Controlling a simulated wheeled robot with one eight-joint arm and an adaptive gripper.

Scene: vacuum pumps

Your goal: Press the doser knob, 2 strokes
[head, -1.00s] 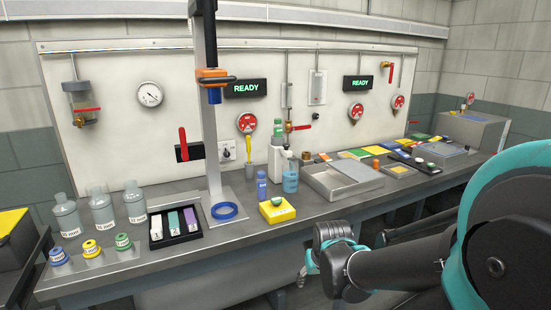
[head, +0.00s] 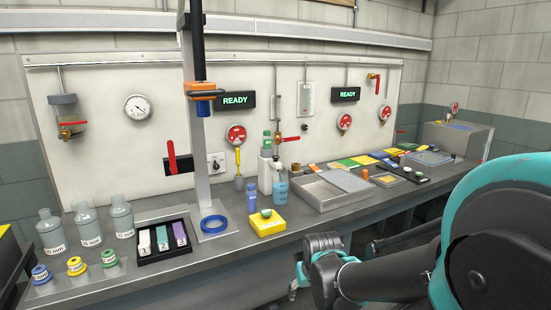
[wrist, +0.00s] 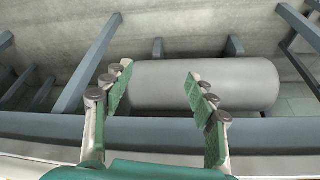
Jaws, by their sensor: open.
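A tall white bottle (head: 265,172) with a green top (head: 267,140) stands near the back of the bench, and a blue container (head: 280,189) with a pale top stands against its right side. A yellow block (head: 267,224) with a small green-and-white knob (head: 265,213) sits in front of them. I cannot tell for sure which of these is the doser. My gripper (wrist: 156,80) is open and empty in the wrist view, its green-padded fingers apart. It faces the space under a bench, with no knob in sight. In the head view I cannot make out its fingers.
A grey cylinder (wrist: 205,85) lies beyond my fingers, behind a grey frame bar (wrist: 260,136). On the bench, a blue bottle (head: 252,199), a column stand (head: 199,150), a black tray (head: 163,252) and a metal tray (head: 318,193) stand around the block.

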